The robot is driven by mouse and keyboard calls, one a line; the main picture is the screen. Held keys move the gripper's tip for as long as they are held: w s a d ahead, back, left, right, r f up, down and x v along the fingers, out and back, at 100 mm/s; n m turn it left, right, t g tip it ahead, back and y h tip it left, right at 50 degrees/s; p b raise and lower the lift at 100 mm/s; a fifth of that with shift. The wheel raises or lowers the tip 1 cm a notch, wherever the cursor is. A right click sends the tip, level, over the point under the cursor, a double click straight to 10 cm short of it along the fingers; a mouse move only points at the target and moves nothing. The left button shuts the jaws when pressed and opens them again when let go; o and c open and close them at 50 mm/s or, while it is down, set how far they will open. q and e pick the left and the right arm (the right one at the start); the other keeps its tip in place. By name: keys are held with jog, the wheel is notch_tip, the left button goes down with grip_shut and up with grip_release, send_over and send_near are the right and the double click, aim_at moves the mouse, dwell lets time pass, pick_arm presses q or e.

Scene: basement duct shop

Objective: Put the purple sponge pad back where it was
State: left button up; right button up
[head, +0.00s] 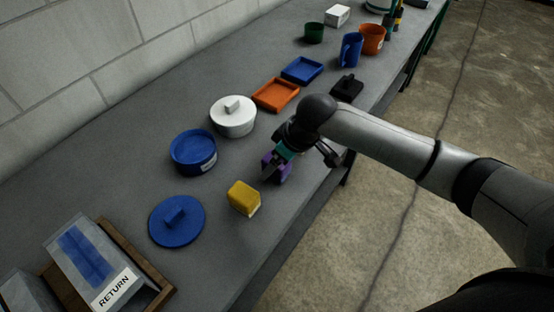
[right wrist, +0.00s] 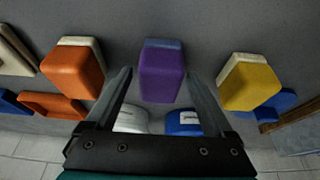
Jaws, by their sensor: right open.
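The purple sponge pad (head: 284,174) is on the grey workbench, partly covered by my right gripper in the head view. My right gripper (head: 276,170) is open, with one finger on each side of the pad. In the right wrist view the purple pad (right wrist: 161,70) shows between the two spread fingers (right wrist: 159,80), with a visible gap at each side. A yellow sponge pad (head: 243,197) stands to one side, and an orange sponge pad (right wrist: 74,70) to the other. The orange pad is not visible in the head view. My left gripper is not in view.
A blue pot (head: 193,153), a white lidded pot (head: 233,118) and a blue lid (head: 176,222) lie toward the wall. A sloped bin labelled RETURN (head: 115,288) is at lower left. Orange (head: 276,94) and blue trays (head: 302,70) and a black object (head: 347,88) lie farther along.

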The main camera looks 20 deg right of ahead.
jog(key=shift+r, duration=0.3)
jog(key=p+v, duration=0.2)
jog(key=v, duration=0.9)
jog(key=shift+r, duration=0.4)
jog(key=shift+s+d, duration=0.1)
